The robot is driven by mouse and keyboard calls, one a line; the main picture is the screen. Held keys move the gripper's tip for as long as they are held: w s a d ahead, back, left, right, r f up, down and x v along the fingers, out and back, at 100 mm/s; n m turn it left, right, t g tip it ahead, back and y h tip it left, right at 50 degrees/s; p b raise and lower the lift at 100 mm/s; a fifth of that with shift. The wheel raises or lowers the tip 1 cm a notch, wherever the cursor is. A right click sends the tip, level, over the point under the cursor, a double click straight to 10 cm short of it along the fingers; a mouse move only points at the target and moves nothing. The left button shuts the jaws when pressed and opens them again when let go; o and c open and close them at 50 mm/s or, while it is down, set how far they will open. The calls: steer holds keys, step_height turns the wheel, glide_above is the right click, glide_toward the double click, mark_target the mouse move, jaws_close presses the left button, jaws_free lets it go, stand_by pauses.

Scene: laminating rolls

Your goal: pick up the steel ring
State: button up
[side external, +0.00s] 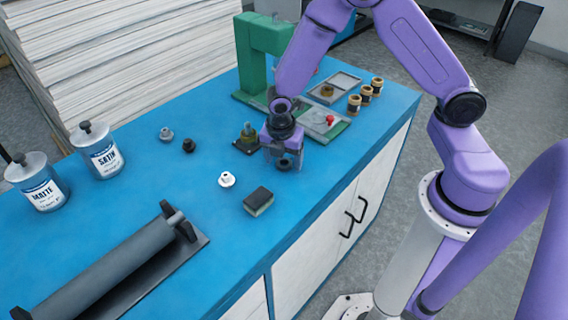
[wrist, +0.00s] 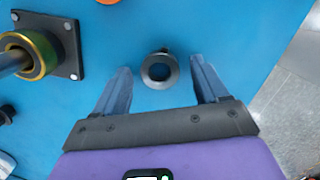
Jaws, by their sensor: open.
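In the wrist view a round grey steel ring (wrist: 160,86) with a dark centre lies over the blue bench top, between my spread fingers. A small dark bit shows just behind its far edge. My gripper (wrist: 161,66) is open, with one finger on each side of the ring and blue gaps between. In the side view my gripper (side external: 284,163) points down close to the bench; a dark round shape shows between its fingers, and the ring is hard to make out there.
A peg stand with a brass-coloured ring (wrist: 46,56) is close on the left; the stand (side external: 247,138) also shows in the side view. Trays (side external: 335,86), brass rolls (side external: 354,103) and a green press (side external: 250,50) stand behind.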

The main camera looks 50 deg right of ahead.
steer(key=c, duration=1.2)
steer(key=shift+r, duration=0.15)
